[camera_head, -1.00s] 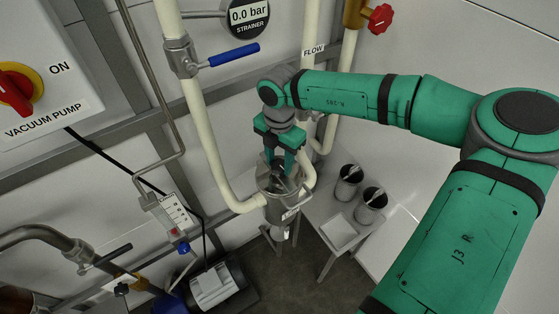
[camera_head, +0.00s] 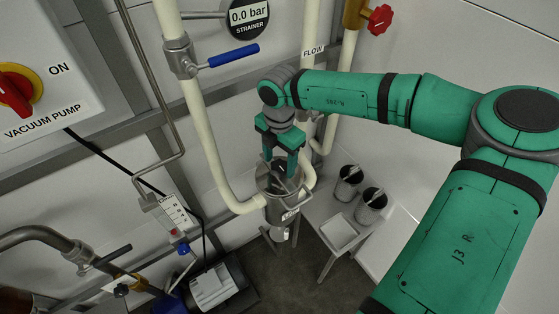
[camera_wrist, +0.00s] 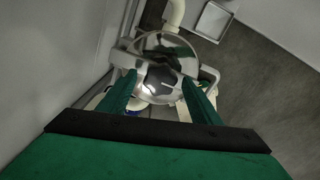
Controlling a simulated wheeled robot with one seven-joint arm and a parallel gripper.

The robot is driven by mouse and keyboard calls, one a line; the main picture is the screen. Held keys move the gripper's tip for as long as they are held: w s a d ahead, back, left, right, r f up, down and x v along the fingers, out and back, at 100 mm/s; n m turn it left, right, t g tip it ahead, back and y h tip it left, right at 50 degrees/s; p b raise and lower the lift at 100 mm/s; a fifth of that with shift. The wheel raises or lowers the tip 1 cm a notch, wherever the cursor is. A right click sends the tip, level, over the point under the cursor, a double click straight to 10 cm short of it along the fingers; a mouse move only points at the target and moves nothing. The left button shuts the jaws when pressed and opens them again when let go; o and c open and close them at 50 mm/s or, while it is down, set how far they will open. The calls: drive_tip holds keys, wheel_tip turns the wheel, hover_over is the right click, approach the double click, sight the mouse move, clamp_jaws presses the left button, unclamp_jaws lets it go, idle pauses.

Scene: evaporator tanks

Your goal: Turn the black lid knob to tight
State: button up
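The steel strainer pot (camera_head: 281,208) hangs on the cream pipework at the middle of the head view. Its round shiny lid (camera_wrist: 160,90) lies below my gripper in the wrist view. My gripper (camera_head: 281,168) points down at the lid; the wrist view shows its two green fingers (camera_wrist: 159,80) apart, with the lid between and beyond them. The black knob is not clearly visible: a dark patch shows on the lid, but I cannot tell knob from reflection. I cannot tell whether the fingers touch anything.
A blue-handled valve (camera_head: 234,55) and a 0.0 bar strainer gauge (camera_head: 248,15) are above the pot. Cream pipes (camera_head: 212,140) run close to my gripper. A small white table (camera_head: 327,213) with two steel cups (camera_head: 348,184) stands at right.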

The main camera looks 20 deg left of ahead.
sight(279, 165)
wheel_tip(279, 165, up, 11)
idle(0.7)
drive_tip(key=shift+f, duration=0.15)
